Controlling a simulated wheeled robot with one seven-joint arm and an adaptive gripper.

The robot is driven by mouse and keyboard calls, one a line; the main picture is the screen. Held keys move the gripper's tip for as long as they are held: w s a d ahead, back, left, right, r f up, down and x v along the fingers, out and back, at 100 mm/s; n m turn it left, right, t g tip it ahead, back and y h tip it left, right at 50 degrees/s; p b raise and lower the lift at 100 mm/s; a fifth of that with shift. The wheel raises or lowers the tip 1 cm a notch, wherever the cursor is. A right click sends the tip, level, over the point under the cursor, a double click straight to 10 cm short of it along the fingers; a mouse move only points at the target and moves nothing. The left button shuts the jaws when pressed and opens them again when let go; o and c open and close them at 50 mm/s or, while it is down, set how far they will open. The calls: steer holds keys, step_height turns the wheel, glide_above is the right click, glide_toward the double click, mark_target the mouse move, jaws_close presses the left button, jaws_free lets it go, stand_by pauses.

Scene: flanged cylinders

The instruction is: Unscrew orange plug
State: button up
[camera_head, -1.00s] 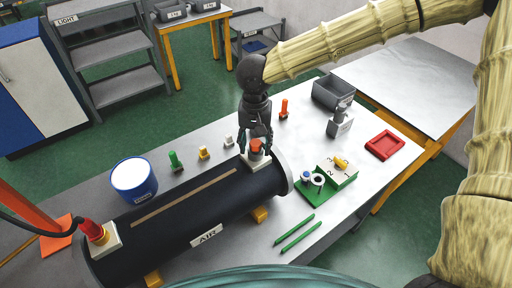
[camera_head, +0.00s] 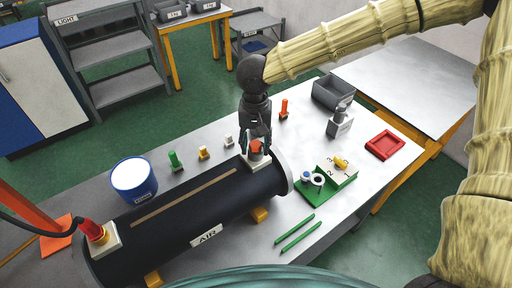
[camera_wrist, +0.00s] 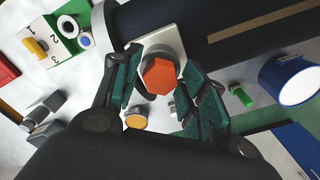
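The orange plug (camera_head: 256,146) is a hexagonal head on a pale square flange (camera_head: 256,162) at the right end of the black cylinder (camera_head: 180,215) marked AIR. In the wrist view the orange plug (camera_wrist: 160,76) sits between the two fingers, with the flange (camera_wrist: 165,40) behind it. My gripper (camera_head: 257,142) points down at the plug from above. The plug's lower part is hidden.
A red plug (camera_head: 95,230) with a hose is on the cylinder's left end. Green (camera_head: 175,160), yellow (camera_head: 204,153), white (camera_head: 229,140) and orange (camera_head: 284,108) pieces stand behind it. A blue can (camera_head: 134,180), green numbered block (camera_head: 328,182) and red tray (camera_head: 385,145) are nearby.

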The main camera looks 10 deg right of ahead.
mark_target(255, 144)
stand_by(0.3)
steer(key=shift+r+p, duration=1.05)
steer(key=shift+r, duration=1.95)
steer(key=shift+s, duration=0.1)
